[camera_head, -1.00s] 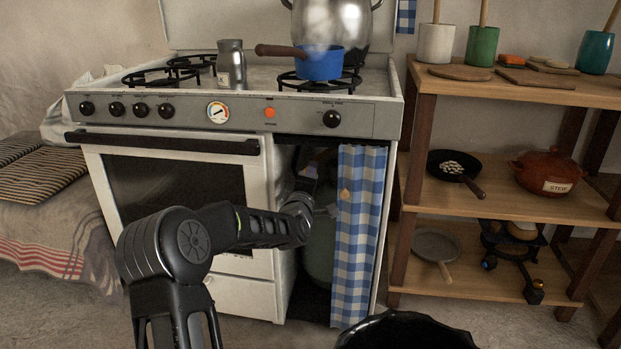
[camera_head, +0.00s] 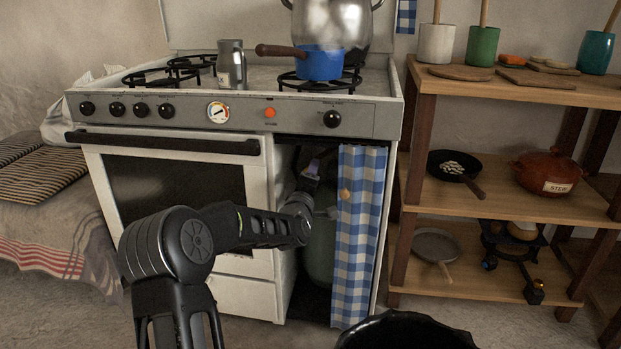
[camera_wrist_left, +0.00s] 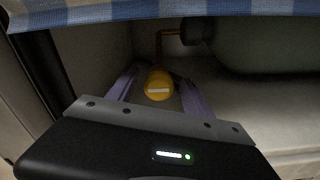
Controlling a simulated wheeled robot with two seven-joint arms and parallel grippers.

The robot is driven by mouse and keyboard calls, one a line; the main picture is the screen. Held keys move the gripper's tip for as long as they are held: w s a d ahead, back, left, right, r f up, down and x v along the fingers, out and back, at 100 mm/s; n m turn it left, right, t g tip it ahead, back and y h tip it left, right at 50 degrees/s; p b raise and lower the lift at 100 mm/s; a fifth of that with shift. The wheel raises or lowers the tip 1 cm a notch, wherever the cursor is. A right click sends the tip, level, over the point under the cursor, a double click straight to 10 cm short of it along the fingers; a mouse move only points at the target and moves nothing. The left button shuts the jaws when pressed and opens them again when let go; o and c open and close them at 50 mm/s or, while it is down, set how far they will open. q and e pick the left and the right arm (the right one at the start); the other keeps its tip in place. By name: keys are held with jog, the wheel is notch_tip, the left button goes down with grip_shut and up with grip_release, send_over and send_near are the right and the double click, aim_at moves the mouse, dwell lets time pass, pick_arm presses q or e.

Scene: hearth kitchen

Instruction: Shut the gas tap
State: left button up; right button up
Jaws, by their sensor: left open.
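The gas tap is a round yellow knob (camera_wrist_left: 158,86) with a pale horizontal bar on its face, in the left wrist view. It sits on a thin orange-brown pipe (camera_wrist_left: 158,46) near a dark fitting. My left gripper (camera_wrist_left: 157,78) is open, with its two purplish fingers on either side of the knob; I cannot tell whether they touch it. In the head view my left arm reaches into the dark compartment under the stove, and the gripper (camera_head: 311,167) shows partly there. The tap is hidden in that view. The gas cylinder (camera_head: 321,240) stands inside. My right gripper is not in view.
A blue checked curtain (camera_head: 362,230) hangs at the compartment's right side; cloth also crosses the top of the wrist view. The white oven door (camera_head: 185,180) is left. Shelves (camera_head: 510,195) stand right.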

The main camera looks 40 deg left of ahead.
pick_arm(q)
jog(key=p+v, duration=0.2)
jog(key=v, duration=0.6)
dwell(0.7)
